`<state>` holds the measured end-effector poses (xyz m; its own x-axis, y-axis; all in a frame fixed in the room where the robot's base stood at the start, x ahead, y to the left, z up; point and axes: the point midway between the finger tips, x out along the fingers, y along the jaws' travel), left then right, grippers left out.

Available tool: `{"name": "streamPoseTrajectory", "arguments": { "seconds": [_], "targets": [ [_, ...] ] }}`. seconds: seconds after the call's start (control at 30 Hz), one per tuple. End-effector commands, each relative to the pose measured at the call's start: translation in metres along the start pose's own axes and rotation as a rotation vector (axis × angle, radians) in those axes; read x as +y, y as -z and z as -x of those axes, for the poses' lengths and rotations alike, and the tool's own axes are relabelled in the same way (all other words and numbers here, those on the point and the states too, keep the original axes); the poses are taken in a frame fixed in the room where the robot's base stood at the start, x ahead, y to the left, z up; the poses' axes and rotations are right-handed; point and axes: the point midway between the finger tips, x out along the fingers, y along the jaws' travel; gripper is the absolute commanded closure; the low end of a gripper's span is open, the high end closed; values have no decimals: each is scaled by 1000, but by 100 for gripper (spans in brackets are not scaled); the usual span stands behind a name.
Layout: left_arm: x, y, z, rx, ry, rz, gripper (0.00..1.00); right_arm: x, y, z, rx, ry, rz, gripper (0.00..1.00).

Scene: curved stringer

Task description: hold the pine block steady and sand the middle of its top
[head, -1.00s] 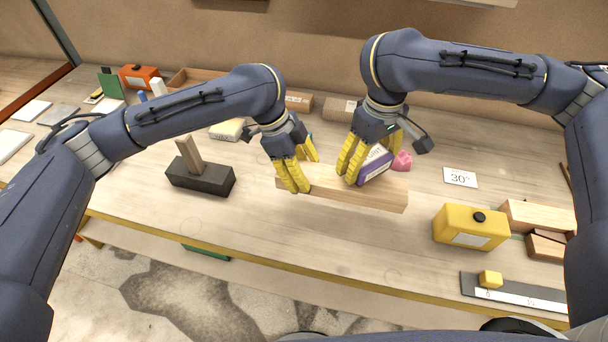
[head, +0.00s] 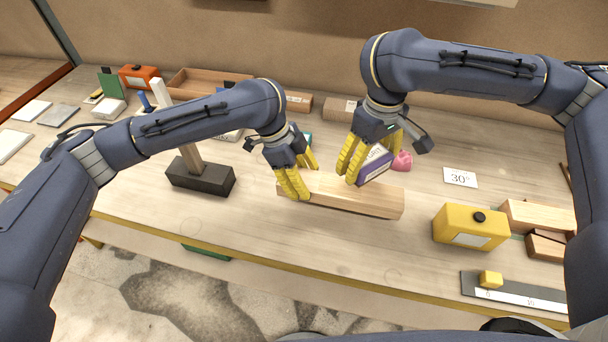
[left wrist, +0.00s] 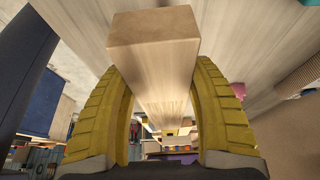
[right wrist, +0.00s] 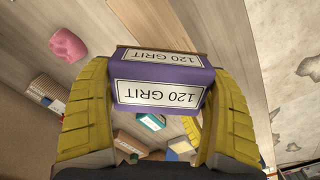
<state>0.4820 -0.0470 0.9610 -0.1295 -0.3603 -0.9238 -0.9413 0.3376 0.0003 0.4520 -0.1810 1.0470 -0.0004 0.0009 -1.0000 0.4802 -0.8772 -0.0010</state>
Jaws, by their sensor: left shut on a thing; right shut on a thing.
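The long pale pine block (head: 345,197) lies on the bench in the middle of the head view. Its end face shows between the fingers in the left wrist view (left wrist: 153,40). My left gripper (head: 302,183) is shut on the block near its left end, with one finger on each side. My right gripper (head: 362,160) is shut on a purple sanding block (head: 374,167), labelled 120 GRIT, which also shows in the right wrist view (right wrist: 160,80). The sanding block is tilted over the back edge of the pine block's middle. I cannot tell whether they touch.
A pink lump (head: 402,161) sits just behind the sanding block. A dark block with an upright wooden handle (head: 200,178) stands left. A yellow container (head: 470,227) and wood pieces (head: 537,215) stand right. Bench is clear in front of the pine block.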

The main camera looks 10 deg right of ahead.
Motion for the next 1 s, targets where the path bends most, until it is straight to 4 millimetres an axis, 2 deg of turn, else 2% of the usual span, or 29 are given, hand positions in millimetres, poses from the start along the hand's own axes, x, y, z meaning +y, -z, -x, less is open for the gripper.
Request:
{"name": "streamPoseTrajectory", "arguments": {
  "seconds": [1.0],
  "targets": [
    [-1,-18,-45,2,0,2,89,0,0,0,0,0,0,41]
  ]
}}
